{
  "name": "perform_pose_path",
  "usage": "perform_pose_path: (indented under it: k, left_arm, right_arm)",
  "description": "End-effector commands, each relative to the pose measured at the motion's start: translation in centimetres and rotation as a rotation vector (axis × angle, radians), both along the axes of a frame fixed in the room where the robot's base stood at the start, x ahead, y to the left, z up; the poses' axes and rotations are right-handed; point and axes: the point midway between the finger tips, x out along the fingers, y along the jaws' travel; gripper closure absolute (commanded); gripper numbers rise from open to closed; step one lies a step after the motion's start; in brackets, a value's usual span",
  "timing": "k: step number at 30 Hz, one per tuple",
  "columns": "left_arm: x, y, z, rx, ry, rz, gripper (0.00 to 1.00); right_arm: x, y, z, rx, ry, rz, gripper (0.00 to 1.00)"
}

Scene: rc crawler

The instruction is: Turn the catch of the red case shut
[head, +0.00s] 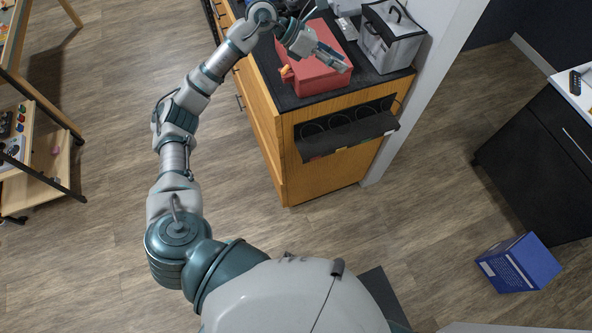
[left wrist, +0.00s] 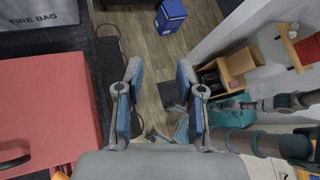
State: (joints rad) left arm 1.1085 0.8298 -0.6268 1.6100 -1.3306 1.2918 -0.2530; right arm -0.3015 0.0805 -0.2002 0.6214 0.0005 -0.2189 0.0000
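The red case (head: 303,76) lies on the black counter top. An orange catch (head: 286,72) shows at its left front edge. My left gripper (head: 343,61) is over the right part of the case in the head view, its fingers pointing right, away from the catch. In the left wrist view the red case (left wrist: 50,105) fills the left side, with a black handle and a bit of orange (left wrist: 60,175) at the bottom edge. The left gripper's fingers (left wrist: 159,78) are apart with nothing between them. The catch is mostly out of that view. My right gripper is not seen.
A grey fire bag (head: 392,42) stands right of the case on the counter (head: 345,88). A dark rack (head: 347,135) is on the cabinet's end. A white wall edge rises close to the right. A blue box (head: 518,263) lies on the open floor.

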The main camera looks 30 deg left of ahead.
Motion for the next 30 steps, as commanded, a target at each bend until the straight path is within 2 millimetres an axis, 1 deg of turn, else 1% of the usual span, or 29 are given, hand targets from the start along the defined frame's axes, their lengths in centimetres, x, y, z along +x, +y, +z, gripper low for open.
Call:
perform_pose_path:
  k: [1,4,6,9,13,16,20,23,26,29,30]
  left_arm:
    - [-0.2,-1.0,-0.3,-0.041,0.004,-0.006,0.62]
    - [-0.4,-3.1,-0.4,-0.141,0.008,-0.014,0.62]
    - [-0.8,-5.0,-0.4,-0.240,0.018,-0.016,0.62]
    - [-1.2,-7.1,-0.1,-0.379,0.037,-0.009,0.62]
    - [-1.8,-9.3,0.3,-0.582,0.083,0.017,0.62]
    - [-2.2,-10.4,0.7,-0.762,0.134,0.060,0.62]
    - [-2.4,-10.6,1.0,-0.990,0.218,0.142,0.62]
    - [-2.2,-10.1,0.7,-1.159,0.293,0.227,0.62]
    - [-2.0,-9.0,-0.1,-1.319,0.376,0.329,0.62]
    - [-1.7,-7.5,-1.6,-1.470,0.468,0.448,0.62]
    - [-1.6,-6.8,-2.5,-1.526,0.506,0.502,0.62]
  right_arm:
    - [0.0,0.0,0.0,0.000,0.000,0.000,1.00]
    - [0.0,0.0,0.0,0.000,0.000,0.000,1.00]
    - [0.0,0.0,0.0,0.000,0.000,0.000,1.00]
    - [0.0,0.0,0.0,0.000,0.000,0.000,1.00]
    - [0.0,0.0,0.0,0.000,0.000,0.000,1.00]
    - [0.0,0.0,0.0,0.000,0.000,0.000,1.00]
    - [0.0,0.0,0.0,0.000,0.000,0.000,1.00]
    - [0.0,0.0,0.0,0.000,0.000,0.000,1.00]
    - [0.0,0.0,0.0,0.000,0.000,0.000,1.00]
    - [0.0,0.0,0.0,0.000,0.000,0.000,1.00]
    - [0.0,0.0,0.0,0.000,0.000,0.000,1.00]
